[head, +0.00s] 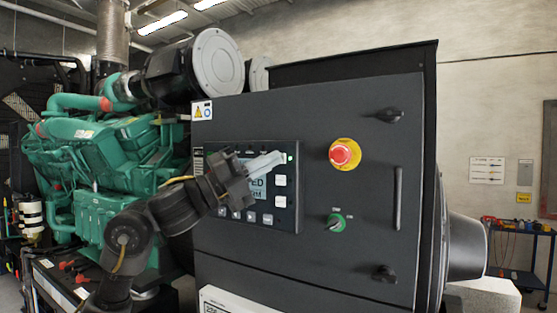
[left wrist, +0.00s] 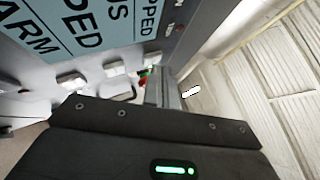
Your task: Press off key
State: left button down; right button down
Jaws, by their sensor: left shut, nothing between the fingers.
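The black control panel (head: 251,228) is on the front of the dark cabinet. It has a lit screen (head: 257,190), partly hidden by my left gripper. White keys run in a column right of the screen, including a middle key (head: 280,181) and a lower key (head: 280,201), with more in a row below. I cannot read which is the off key. The left wrist view shows the fingers (left wrist: 164,90) near keys and the large-lettered screen (left wrist: 84,28); contact is unclear.
A door handle (head: 397,198) stands out further right. The green engine (head: 105,155) is at left.

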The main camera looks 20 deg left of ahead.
pick_arm(q)
jog(key=shift+s, duration=0.7)
jog(key=shift+s+a+b, duration=0.15)
jog(key=shift+s+b, duration=0.05)
jog(key=shift+s, duration=1.3)
jog(key=shift+s+a+b, duration=0.15)
jog(key=shift+s+b, duration=0.05)
jog(key=shift+s, duration=1.25)
jog(key=shift+a, duration=0.1)
